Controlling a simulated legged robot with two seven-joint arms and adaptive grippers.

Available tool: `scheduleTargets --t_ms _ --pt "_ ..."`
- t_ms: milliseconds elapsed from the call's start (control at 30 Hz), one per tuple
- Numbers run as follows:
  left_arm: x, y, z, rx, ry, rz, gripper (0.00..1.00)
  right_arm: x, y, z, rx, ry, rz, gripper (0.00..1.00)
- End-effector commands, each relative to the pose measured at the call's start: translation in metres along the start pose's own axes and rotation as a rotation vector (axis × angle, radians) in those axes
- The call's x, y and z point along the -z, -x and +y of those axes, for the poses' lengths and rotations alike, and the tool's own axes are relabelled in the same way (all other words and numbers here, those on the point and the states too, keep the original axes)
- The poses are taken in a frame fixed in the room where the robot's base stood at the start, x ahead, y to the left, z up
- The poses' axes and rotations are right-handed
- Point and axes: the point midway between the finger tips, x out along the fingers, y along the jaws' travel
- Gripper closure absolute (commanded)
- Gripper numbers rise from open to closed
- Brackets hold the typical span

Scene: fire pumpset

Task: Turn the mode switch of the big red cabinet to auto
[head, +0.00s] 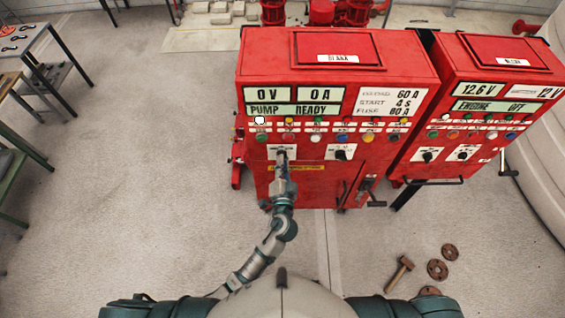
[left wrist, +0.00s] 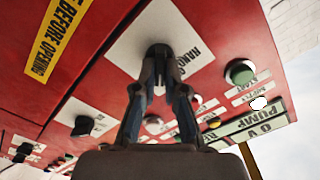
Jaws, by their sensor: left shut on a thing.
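The big red cabinet (head: 335,62) stands in front of me, its display reading "PUMP READY". My left gripper (head: 282,157) is at the left white switch plate (head: 272,149) on its front. In the left wrist view both fingers (left wrist: 160,58) close in on the dark switch knob (left wrist: 159,50) of the white plate (left wrist: 190,45), lettered in part "HAND". The gripper is shut on this knob. The fingers cover most of the knob, so its pointing direction cannot be read. My right gripper is not in view.
A second black knob (head: 341,153) sits just right on the same panel, below a row of coloured buttons. A smaller red cabinet (head: 488,50) stands to the right. A hammer (head: 400,272) and round flanges (head: 437,270) lie on the floor.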

Motion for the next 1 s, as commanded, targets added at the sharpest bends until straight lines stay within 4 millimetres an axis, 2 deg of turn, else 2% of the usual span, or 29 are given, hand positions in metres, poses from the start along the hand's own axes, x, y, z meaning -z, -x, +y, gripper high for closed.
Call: scheduleTargets --t_ms 33,67,100,133,167,433,567,1000 --pt "-0.002 0.001 0.003 -0.007 -0.003 -0.004 1.00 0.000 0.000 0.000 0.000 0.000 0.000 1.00" --pt "-0.002 0.001 0.003 -0.007 -0.003 -0.004 0.85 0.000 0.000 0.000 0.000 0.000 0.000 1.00" --pt "-0.002 0.001 0.003 -0.007 -0.003 -0.004 0.75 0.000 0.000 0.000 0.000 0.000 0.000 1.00" --pt "-0.002 0.001 0.003 -0.006 -0.003 -0.004 0.67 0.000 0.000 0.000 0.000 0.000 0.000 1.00" --pt "-0.002 0.001 0.003 -0.006 -0.003 -0.003 0.65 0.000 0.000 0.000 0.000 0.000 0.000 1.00" --pt "-0.001 0.001 0.001 -0.003 -0.001 -0.002 0.65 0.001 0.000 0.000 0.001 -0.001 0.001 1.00" --pt "-0.002 0.011 0.002 -0.005 0.000 -0.003 0.65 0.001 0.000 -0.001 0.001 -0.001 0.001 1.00" --pt "-0.002 0.100 0.004 -0.007 -0.002 -0.004 0.65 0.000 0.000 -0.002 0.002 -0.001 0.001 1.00"
